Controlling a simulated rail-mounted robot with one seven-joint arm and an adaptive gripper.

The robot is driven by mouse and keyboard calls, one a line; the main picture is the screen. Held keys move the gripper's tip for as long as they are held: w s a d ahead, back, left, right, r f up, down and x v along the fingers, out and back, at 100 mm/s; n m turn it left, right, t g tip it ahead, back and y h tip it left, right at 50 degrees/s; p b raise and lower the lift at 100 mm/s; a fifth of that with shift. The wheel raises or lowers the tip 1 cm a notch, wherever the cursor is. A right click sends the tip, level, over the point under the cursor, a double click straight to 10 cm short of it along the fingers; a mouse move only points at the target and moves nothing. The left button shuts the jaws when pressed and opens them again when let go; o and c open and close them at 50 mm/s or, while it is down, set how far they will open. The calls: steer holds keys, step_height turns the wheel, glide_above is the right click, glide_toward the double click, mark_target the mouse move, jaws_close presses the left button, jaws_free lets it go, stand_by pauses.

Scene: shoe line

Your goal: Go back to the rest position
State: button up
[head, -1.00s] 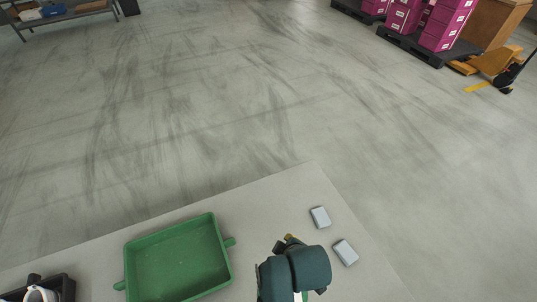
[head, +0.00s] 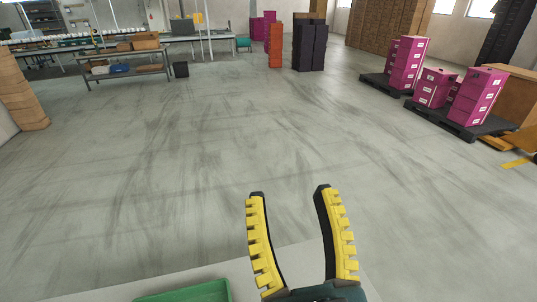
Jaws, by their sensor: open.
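My gripper (head: 290,190) is open and empty in the head view, at the bottom right of centre. Its two black fingers with yellow ribbed pads point up and away, with bare floor behind them. Below it is the pale table top (head: 110,291), of which only the far edge shows. The rim of a green tray (head: 195,291) shows at the bottom edge, left of my gripper; the rest of the tray is out of view.
Magenta boxes (head: 483,95) stand on black pallets (head: 462,122) at the right. A shelf table with boxes (head: 125,66) stands at the far left. Orange and dark stacks (head: 275,45) stand at the back. The grey floor (head: 180,160) between is clear.

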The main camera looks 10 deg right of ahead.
step_height(320, 180, up, 36)
steer(key=p, duration=3.4)
steer(key=shift+f, duration=0.4)
steer(key=shift+c, duration=0.3)
